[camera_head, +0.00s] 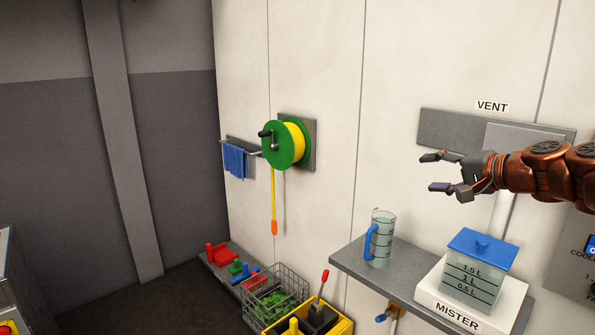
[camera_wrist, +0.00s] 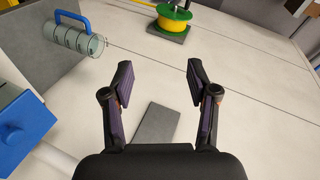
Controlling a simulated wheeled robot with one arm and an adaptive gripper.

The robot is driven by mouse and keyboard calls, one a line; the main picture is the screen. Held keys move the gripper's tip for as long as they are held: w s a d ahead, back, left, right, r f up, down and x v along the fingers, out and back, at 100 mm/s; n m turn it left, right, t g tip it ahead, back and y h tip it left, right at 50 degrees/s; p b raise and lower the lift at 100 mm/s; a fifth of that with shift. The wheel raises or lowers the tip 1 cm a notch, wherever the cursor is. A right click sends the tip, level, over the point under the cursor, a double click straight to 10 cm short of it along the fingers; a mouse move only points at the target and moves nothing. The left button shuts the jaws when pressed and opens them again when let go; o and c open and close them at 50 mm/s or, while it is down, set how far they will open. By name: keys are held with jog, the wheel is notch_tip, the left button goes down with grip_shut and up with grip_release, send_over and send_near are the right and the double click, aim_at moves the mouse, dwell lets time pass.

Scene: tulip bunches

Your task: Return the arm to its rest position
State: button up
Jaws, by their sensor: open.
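My copper arm reaches in from the right edge of the head view. My gripper (camera_head: 434,172) is open and empty, in the air in front of the wall's grey vent plate (camera_head: 448,131). It is above and to the right of the measuring jug, and above the mister. In the wrist view both fingers of my gripper (camera_wrist: 160,85) stand wide apart with nothing between them. A grey plate (camera_wrist: 158,124) on the wall shows beyond them.
A grey shelf (camera_head: 350,262) holds a clear jug (camera_head: 381,245) with a blue handle and the blue-lidded mister (camera_head: 474,275). A green and yellow hose reel (camera_head: 287,143) hangs on the wall. A wire basket (camera_head: 275,296) and yellow crate (camera_head: 342,326) stand below. Air left of my gripper is clear.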

jog(key=s+a+f+n+g+h, duration=0.1)
jog(key=s+a+f+n+g, duration=0.25)
jog(key=s+a+f, duration=0.55)
jog(key=s+a+f+n+g, duration=0.35)
jog(key=s+a, duration=0.35)
jog(key=a, duration=0.3)
jog(key=s+d+f+g+h, duration=0.2)
jog(key=s+f, duration=0.3)
jog(key=s, duration=0.3)
jog(key=s+d+f+n+g+h, duration=0.1)
jog(key=s+d+f+g+h, duration=0.1)
jog(key=s+f, duration=0.3)
jog(key=s+d+f+g+h, duration=0.2)
jog(key=s+f, duration=0.3)
jog(key=s, duration=0.7)
jog(key=shift+s+f+n+g+h, duration=0.2)
jog(key=shift+f+n+g+h, duration=0.1)
jog(key=shift+g, duration=0.2)
jog(key=shift+r, duration=0.1)
jog(key=shift+c, duration=0.3)
